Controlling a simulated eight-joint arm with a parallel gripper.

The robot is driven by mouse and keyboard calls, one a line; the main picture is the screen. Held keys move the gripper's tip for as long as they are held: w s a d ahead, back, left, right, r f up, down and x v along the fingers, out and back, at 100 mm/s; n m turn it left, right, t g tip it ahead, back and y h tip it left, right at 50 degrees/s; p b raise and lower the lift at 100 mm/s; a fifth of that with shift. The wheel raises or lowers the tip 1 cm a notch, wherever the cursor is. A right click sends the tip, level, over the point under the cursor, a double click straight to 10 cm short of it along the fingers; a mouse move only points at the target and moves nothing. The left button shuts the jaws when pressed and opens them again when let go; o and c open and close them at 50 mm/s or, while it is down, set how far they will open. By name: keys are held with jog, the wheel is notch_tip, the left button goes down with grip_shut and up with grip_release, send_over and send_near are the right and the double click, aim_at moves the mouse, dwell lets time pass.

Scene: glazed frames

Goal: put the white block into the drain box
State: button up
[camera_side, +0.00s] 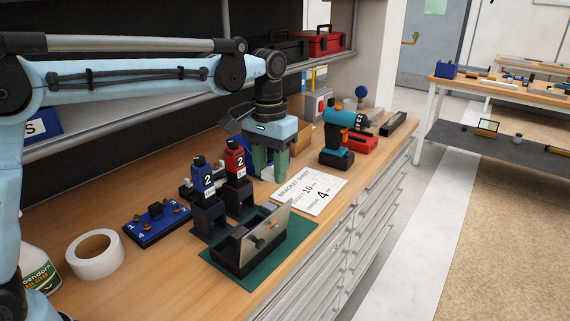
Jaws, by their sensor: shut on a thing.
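My gripper (269,176) points down over the workbench, behind the bracket sheet and to the right of the red bottle marked 2. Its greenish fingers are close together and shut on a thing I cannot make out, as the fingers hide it. I cannot pick out a white block in this view. I see nothing clearly marked as a drain box. A black open-topped holder (272,252) with an upright metal plate (266,229) stands on a green mat (222,263) at the bench's front edge.
Blue (203,178) and red (236,162) bottles stand in black holders left of my gripper. A printed sheet (318,187) lies to its right, with a teal drill (340,125) beyond. A tape roll (95,256) and a blue socket tray (157,224) are at left.

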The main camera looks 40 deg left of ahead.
jog(key=s+a+f, duration=0.2)
jog(key=s, duration=0.9)
send_over(236, 261)
notch_tip(236, 261, down, 5)
jog(key=shift+f+m, duration=0.3)
jog(key=shift+f, duration=0.3)
jog(key=shift+f, duration=0.15)
jog(key=shift+f, duration=2.2)
jog(key=o, duration=1.1)
jog(key=shift+r, duration=0.1)
